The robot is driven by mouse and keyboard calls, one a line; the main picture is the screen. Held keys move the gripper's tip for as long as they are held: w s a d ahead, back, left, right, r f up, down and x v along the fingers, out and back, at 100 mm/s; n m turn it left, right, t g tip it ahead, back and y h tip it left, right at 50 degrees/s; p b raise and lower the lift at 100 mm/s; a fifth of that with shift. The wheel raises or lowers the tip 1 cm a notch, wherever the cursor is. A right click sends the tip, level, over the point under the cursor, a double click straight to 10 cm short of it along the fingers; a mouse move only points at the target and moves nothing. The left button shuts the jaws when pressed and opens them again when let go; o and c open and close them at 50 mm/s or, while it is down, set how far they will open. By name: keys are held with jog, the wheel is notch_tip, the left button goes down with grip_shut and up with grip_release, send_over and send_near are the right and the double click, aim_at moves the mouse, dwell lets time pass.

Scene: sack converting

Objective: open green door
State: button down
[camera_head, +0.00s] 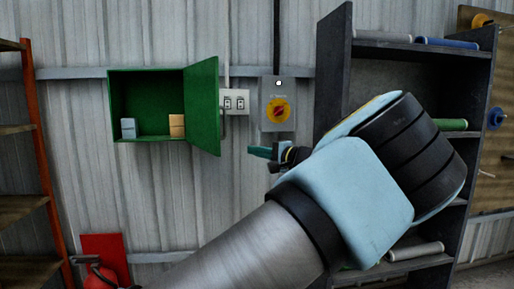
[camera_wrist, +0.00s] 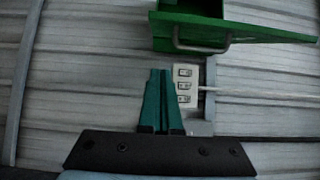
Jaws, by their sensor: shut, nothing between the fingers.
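The green door (camera_head: 202,105) stands swung open on the right side of a green wall cabinet (camera_head: 147,137). Inside the cabinet sit a pale blue box (camera_head: 128,128) and a tan box (camera_head: 177,125). In the wrist view the green door (camera_wrist: 270,37) shows at the top, with its grey handle (camera_wrist: 200,48). My gripper (camera_head: 262,152) is right of the door and a little below it, apart from it. In the wrist view my gripper (camera_wrist: 159,75) has its teal fingers together, with nothing between them and clear of the handle.
A white socket panel (camera_head: 235,101) and a grey switch box (camera_head: 277,104) with a red and yellow knob are on the wall beside the door. A dark shelf (camera_head: 334,70) with rolls stands right. A red extinguisher (camera_head: 100,277) and an orange-posted rack (camera_head: 40,150) are left.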

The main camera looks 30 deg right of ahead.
jog(key=w+a+p, duration=0.4)
jog(key=w+a, duration=0.2)
jog(key=w, duration=0.1)
dwell(0.4)
